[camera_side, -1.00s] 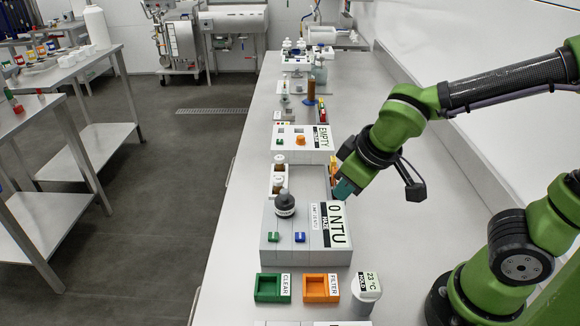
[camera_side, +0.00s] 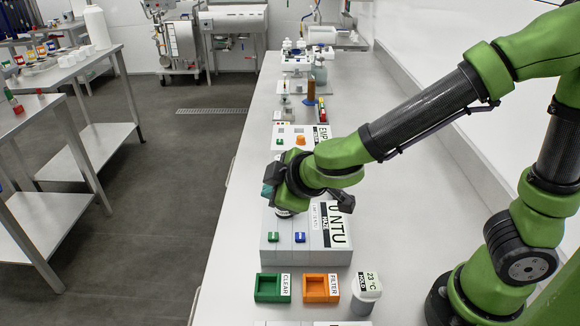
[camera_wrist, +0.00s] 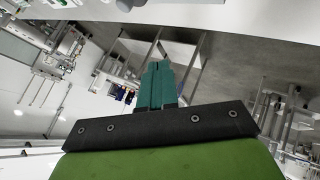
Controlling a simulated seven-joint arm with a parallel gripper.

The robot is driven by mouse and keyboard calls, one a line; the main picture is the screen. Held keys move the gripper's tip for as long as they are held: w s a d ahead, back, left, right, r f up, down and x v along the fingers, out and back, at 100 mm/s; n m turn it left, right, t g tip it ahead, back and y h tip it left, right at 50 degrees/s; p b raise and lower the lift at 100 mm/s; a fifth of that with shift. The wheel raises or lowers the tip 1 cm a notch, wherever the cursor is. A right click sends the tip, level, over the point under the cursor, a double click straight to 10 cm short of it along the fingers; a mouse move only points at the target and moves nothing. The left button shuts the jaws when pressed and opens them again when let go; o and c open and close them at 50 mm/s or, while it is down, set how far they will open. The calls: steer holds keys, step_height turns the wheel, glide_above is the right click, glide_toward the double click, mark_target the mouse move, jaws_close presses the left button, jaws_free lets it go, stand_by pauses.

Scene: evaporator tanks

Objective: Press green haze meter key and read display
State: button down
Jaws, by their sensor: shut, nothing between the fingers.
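The haze meter (camera_side: 290,243) is a grey box on the bench in the side view. Its green key (camera_side: 273,237) is on the left of its front part, with a blue key (camera_side: 300,238) beside it. Its display (camera_side: 337,225) is partly covered by my arm; "NTU" and "HAZE" show, and the leading digit is hidden or cut. My gripper (camera_side: 268,190) is over the back part of the meter, behind the green key and apart from it. In the wrist view my gripper's teal fingers (camera_wrist: 155,85) are together and empty.
A green CLEAR tray (camera_side: 272,288) and an orange FILTER tray (camera_side: 321,288) lie in front of the meter. A lidded grey cup (camera_side: 364,295) labelled 23 °C stands at right. A dark bottle on the meter is mostly hidden by my arm.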

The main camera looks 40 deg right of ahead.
mark_target(275, 239)
steer(key=shift+f, duration=0.1)
steer(key=shift+f, duration=4.3)
steer(key=shift+f, duration=0.1)
steer(key=shift+f, duration=0.3)
steer(key=shift+f, duration=0.45)
steer(key=shift+r, duration=0.9)
steer(key=shift+r, duration=2.5)
